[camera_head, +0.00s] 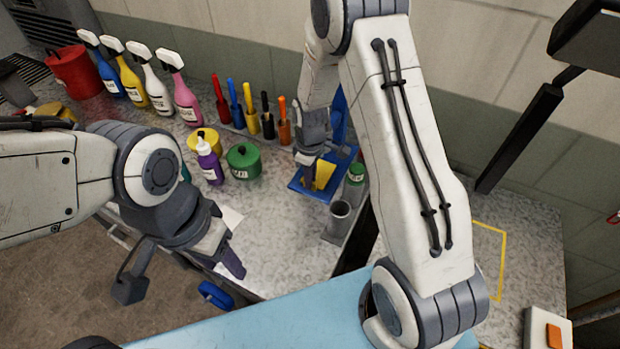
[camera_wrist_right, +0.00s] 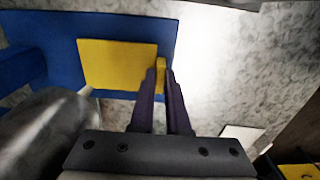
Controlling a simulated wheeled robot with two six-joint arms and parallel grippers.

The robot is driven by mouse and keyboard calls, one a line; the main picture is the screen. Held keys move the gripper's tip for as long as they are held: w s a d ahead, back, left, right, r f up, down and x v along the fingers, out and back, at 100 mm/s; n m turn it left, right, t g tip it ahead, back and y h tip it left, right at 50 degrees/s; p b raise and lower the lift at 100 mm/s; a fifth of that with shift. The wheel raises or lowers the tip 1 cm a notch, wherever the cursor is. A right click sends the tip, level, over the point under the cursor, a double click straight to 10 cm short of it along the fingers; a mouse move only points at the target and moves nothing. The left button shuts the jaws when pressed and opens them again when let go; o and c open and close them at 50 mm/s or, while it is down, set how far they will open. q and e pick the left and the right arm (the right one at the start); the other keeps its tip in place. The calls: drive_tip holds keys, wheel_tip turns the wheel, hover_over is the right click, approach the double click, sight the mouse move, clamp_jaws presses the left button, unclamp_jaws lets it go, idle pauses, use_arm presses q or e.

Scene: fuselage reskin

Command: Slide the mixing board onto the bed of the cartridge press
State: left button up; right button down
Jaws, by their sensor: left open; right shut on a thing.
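The yellow mixing board (camera_head: 324,176) lies over the blue bed (camera_head: 345,157) of the cartridge press, with blue showing around it. In the right wrist view the board (camera_wrist_right: 115,62) lies flat over the blue bed (camera_wrist_right: 168,25), near its edge. My right gripper (camera_head: 308,182) is shut on a small upright yellow tab (camera_wrist_right: 161,70) at the board's edge. Its two dark fingers (camera_wrist_right: 162,85) straddle the tab. The blue press column (camera_head: 340,112) rises behind, partly hidden by my right arm. My left gripper (camera_head: 182,277) is open and empty by the table's front edge.
A grey cup (camera_head: 340,216) and a green-capped jar (camera_head: 354,182) stand close to the press. Several upright colored tubes (camera_head: 252,118), spray bottles (camera_head: 158,82), a purple bottle (camera_head: 209,162) and a green pot (camera_head: 243,160) stand left. The counter in front is mostly clear.

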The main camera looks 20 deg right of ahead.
drive_tip(key=shift+f, duration=0.3)
drive_tip(key=c, duration=0.8)
unclamp_jaws()
wheel_tip(320, 180, up, 10)
drive_tip(key=b, duration=0.2)
drive_tip(key=s+a+r, duration=0.7)
drive_tip(key=s+a, duration=0.3)
drive_tip(key=s, duration=0.1)
drive_tip(key=shift+m+y, duration=0.5)
drive_tip(key=shift+m, duration=0.4)
drive_tip(key=s+a, duration=0.1)
drive_tip(key=s, duration=0.4)
drive_tip(key=s+a+r, duration=0.1)
drive_tip(key=s, duration=0.4)
drive_tip(key=s+a, duration=0.1)
drive_tip(key=s, duration=0.3)
drive_tip(key=shift+s+r, duration=0.2)
drive_tip(key=shift+s, duration=0.2)
